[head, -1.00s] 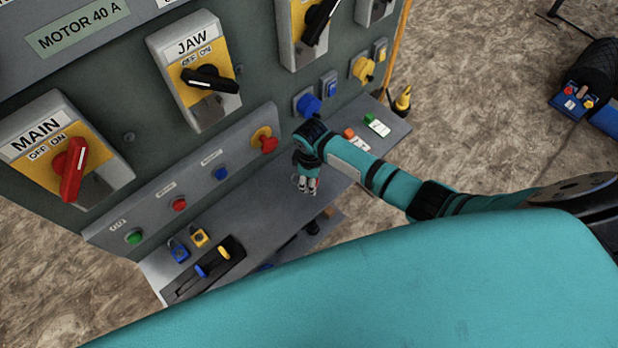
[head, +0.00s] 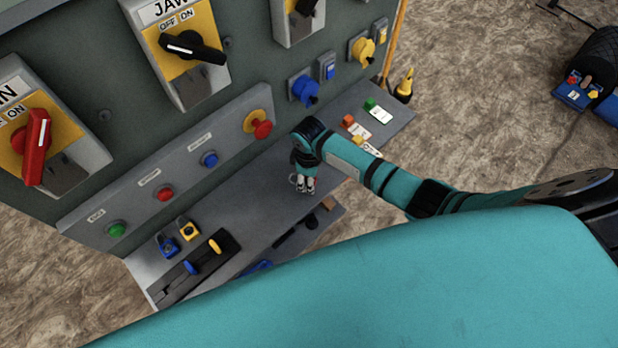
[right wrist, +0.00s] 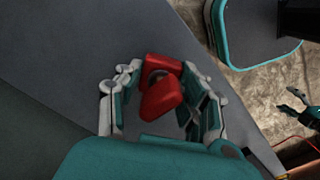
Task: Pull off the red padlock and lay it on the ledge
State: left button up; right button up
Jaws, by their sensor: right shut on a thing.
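The red padlock (right wrist: 160,92) is between the fingers of my right gripper (right wrist: 163,80), which is shut on it. In the head view my right gripper (head: 302,187) is over the grey ledge (head: 258,205), near its front edge, and hides the padlock. The ledge also shows in the right wrist view (right wrist: 70,65); whether the padlock touches it I cannot tell. My left gripper (right wrist: 297,103) shows small at the right edge of the right wrist view, its fingers apart and empty.
White tags (head: 358,130) lie at the right end. The red mushroom button (head: 262,128) juts out behind. The ledge's middle is clear.

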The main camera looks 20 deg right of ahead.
jog(key=shift+f+b, duration=0.4)
jog(key=shift+f, duration=0.15)
